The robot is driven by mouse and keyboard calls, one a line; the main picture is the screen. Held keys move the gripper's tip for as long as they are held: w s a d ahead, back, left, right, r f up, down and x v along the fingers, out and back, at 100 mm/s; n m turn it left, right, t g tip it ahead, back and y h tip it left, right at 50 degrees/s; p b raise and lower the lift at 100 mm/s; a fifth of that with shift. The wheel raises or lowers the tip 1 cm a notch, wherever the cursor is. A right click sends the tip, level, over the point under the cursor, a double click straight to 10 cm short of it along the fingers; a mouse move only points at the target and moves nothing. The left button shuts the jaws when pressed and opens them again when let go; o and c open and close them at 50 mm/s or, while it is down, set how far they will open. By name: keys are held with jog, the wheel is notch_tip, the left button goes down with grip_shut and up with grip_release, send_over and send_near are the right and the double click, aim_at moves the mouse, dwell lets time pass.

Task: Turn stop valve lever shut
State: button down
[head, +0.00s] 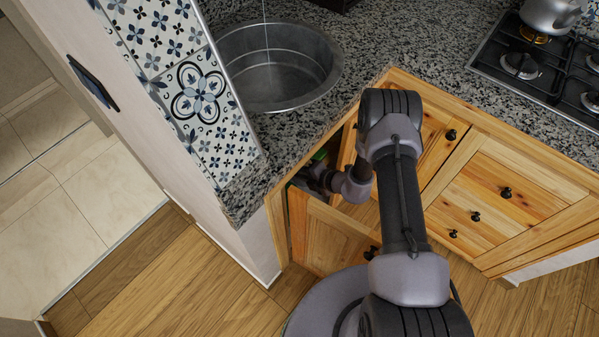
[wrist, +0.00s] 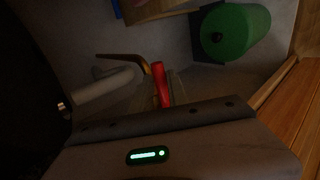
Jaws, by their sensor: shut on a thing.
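The stop valve's red lever (wrist: 161,84) stands near the middle of the dark wrist view. A brown, bent pipe (wrist: 124,57) runs to its upper left. My gripper (wrist: 164,92) is at the lever and shut on it; its body hides the lever's lower end, and the fingers are hard to make out. In the head view, my arm reaches into the open cabinet under the sink, and the valve and lever are hidden there.
A green roll (wrist: 235,34) lies at the upper right inside the cabinet. A pale pipe (wrist: 103,88) is left of the lever. The open cabinet door (head: 332,240) stands below my forearm. A round metal sink (head: 280,85) is set in the granite counter above, with a thin pale line falling into it.

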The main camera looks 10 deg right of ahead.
jog(key=shift+s+a+r+n+t+h+p, duration=0.1)
jog(key=shift+a+r+n+t+h+p, duration=0.05)
jog(key=shift+r+n+t+h+p, duration=0.3)
jog(key=shift+s+a+r+n+t+h+p, duration=0.1)
jog(key=shift+r+n+t+h+p, duration=0.15)
jog(key=shift+r+n+t+p, duration=0.2)
jog(key=c, duration=1.3)
grip_release()
